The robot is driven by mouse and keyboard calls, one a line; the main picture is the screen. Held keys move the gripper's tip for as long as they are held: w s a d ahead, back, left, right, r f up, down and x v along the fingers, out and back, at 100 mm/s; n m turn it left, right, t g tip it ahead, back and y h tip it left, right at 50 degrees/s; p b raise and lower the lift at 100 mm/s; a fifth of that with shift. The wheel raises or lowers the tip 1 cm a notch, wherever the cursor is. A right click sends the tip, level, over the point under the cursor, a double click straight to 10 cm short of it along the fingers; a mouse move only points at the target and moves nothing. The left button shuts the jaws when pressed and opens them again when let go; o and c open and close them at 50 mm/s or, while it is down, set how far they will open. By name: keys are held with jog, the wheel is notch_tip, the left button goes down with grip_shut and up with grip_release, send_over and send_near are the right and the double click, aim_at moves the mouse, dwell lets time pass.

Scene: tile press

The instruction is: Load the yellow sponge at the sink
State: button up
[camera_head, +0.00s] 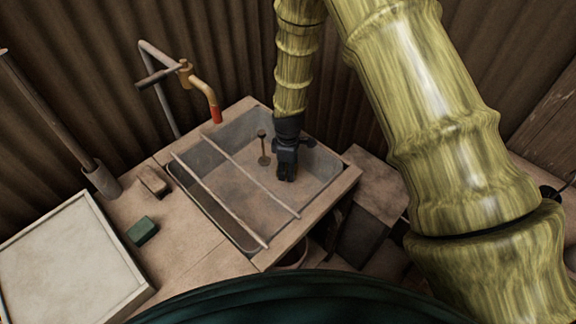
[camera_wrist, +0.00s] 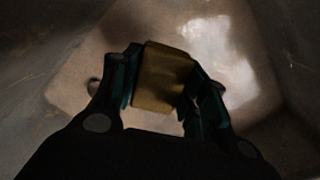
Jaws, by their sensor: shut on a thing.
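My gripper (camera_head: 286,172) reaches down over the sink (camera_head: 230,230) in the head view, toward the right part of the basin. In the wrist view my gripper (camera_wrist: 160,85) is shut on the yellow sponge (camera_wrist: 162,78), a brownish-yellow block held between the two fingers. The sink basin (camera_wrist: 85,65) lies below and around it in that view. The sponge is hidden behind my gripper in the head view. I cannot tell whether the sponge touches the basin floor.
Two rods (camera_head: 240,170) lie across the basin. A tap (camera_head: 205,95) with a red tip stands behind it. A small upright post (camera_head: 263,148) stands in the basin. A green block (camera_head: 142,231), a brown block (camera_head: 154,181) and a white tray (camera_head: 70,262) are on the left.

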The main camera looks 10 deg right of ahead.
jog(key=shift+f+b, duration=0.7)
jog(key=shift+f, duration=1.1)
notch_tip(320, 180, up, 17)
jog(key=p, duration=1.1)
dwell(0.5)
dwell(2.1)
jog(key=shift+r+p, duration=1.6)
jog(key=shift+r, duration=0.3)
